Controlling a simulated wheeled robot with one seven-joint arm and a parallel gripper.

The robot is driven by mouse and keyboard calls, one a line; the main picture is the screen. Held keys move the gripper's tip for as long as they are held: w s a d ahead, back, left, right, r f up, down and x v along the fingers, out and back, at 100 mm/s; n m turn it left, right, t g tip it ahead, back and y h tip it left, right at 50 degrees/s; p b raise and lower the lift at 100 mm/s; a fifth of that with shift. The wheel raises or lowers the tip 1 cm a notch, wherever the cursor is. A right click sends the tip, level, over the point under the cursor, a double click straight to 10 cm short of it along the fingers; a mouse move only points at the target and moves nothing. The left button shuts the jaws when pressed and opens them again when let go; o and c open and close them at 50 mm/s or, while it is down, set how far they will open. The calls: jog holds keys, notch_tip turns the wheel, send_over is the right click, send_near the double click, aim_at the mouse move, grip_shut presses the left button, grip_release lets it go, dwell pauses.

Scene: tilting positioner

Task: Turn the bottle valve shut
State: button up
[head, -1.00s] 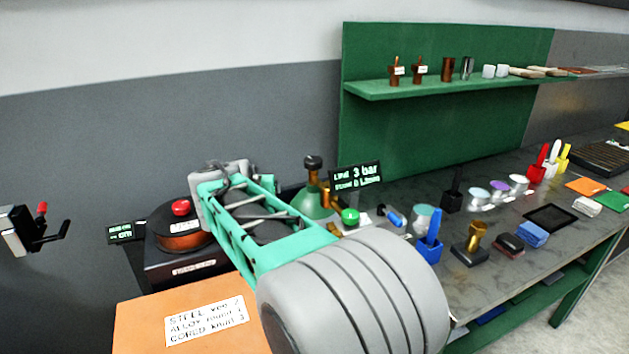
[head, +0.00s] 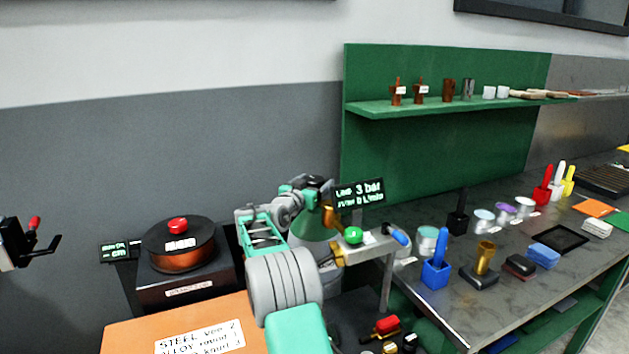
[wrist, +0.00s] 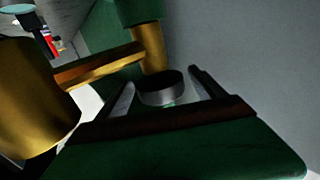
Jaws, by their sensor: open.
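The green bottle (head: 312,226) stands behind my arm in the head view, with a brass valve body (head: 329,216) at its neck. The dark round valve knob (wrist: 160,88) shows in the wrist view at the end of a brass stem (wrist: 151,46). My gripper (wrist: 163,92) is open, with one finger on each side of the knob and a gap beside it. In the head view my gripper (head: 313,185) is at the bottle's top and hides most of the knob. I cannot tell whether a finger touches it.
A display (head: 358,192) reading 3 bar stands just right of the bottle. A bracket with a green button (head: 353,235) is in front of it. A red-topped copper drum unit (head: 180,247) is at left. The bench at right holds several cups and blocks.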

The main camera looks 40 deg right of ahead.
jog(key=shift+c, duration=0.3)
jog(key=c, duration=1.3)
jog(key=shift+w+r+m+g+h, duration=0.2)
jog(key=shift+m+g+h, duration=0.3)
jog(key=shift+g, duration=0.4)
jog(key=m+g+p, duration=0.1)
jog(key=p, duration=0.2)
jog(key=shift+r, duration=0.4)
jog(key=shift+f+m+g+p, duration=0.1)
jog(key=shift+m+g+p, duration=0.2)
jog(key=shift+g+p, duration=0.5)
jog(key=shift+f+p, duration=0.3)
jog(key=shift+p, duration=0.25)
jog(key=shift+f, duration=0.15)
